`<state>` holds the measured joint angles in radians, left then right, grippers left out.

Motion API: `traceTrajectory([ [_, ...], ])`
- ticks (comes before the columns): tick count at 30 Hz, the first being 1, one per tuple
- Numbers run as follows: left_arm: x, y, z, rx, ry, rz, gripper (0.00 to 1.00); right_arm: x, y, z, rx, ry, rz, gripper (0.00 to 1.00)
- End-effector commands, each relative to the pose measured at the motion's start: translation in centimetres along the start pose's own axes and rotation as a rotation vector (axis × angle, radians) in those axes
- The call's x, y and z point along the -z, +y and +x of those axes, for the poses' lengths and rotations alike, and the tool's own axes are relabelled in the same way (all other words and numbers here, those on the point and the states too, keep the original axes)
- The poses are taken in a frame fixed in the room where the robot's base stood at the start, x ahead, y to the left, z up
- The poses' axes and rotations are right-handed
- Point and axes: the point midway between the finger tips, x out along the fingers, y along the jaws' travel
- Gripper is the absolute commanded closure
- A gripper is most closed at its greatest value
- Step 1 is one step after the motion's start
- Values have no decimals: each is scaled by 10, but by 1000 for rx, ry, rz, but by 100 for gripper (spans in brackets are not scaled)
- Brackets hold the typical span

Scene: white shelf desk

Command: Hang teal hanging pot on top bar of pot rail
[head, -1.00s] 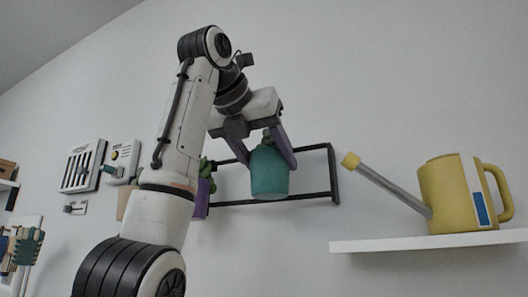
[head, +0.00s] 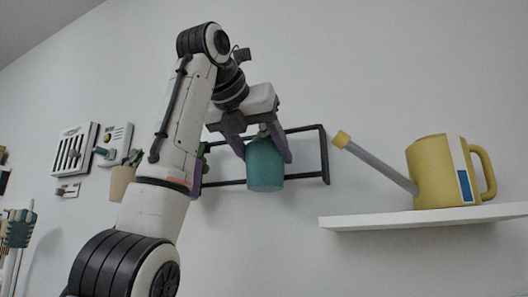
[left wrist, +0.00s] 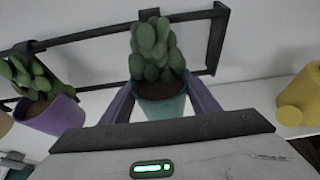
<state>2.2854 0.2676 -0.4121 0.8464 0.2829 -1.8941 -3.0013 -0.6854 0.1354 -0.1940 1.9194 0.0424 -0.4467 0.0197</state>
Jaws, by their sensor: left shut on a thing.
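The teal hanging pot (head: 265,167) is in my left gripper (head: 264,148), whose two purple fingers are shut on its sides. The pot is upright, in front of the black pot rail (head: 325,155). In the left wrist view the teal pot (left wrist: 161,106) holds a green cactus plant and lies between the fingers (left wrist: 165,100). The rail's top bar (left wrist: 85,34) passes behind the plant there. My right gripper is not in view.
A purple pot (left wrist: 55,116) with a plant hangs at the rail's left, partly behind my arm in the head view. A beige pot (head: 121,182) is further left. A yellow watering can (head: 437,175) stands on a white shelf (head: 425,216) at the right.

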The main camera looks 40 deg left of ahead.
Motion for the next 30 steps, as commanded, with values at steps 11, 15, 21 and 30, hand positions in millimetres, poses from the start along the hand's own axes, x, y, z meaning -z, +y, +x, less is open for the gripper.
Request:
traceTrajectory([
  [11,0,0,1,-1,2,0,23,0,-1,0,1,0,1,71],
  [15,1,0,-1,-1,4,0,23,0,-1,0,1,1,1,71],
  [21,0,0,-30,-1,-1,0,23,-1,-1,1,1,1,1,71],
  [30,2,0,-86,0,1,0,23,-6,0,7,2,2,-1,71],
])
